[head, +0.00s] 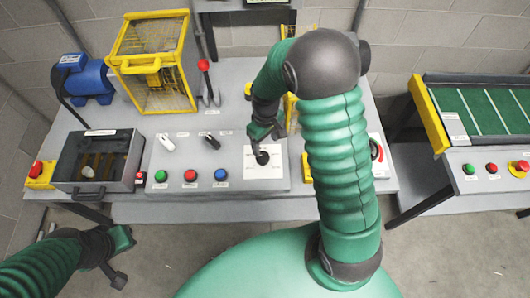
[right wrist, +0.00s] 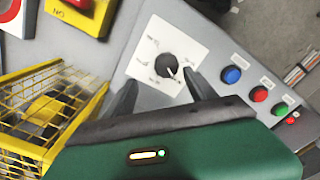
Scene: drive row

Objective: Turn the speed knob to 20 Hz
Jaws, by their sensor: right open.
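The speed knob (head: 262,157) is a round black knob on a white dial plate (head: 263,172) on the sloped grey panel. In the right wrist view the knob (right wrist: 167,66) has a pale pointer mark at its edge, and the dial plate (right wrist: 150,40) carries small labels too blurred to read. My right gripper (head: 262,140) is open above the knob. In the right wrist view its fingers (right wrist: 163,90) stand apart, one either side of the knob's near side, not closed on it. My left gripper (head: 118,258) is low at the left, away from the panel; its jaw opening is unclear.
Green (head: 160,176), red (head: 190,176) and blue (head: 221,175) buttons lie left of the dial, below two switches. A yellow cage (head: 152,62), a blue motor (head: 84,79) and a red-tipped lever (head: 204,68) stand behind. A conveyor (head: 480,110) is at the right.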

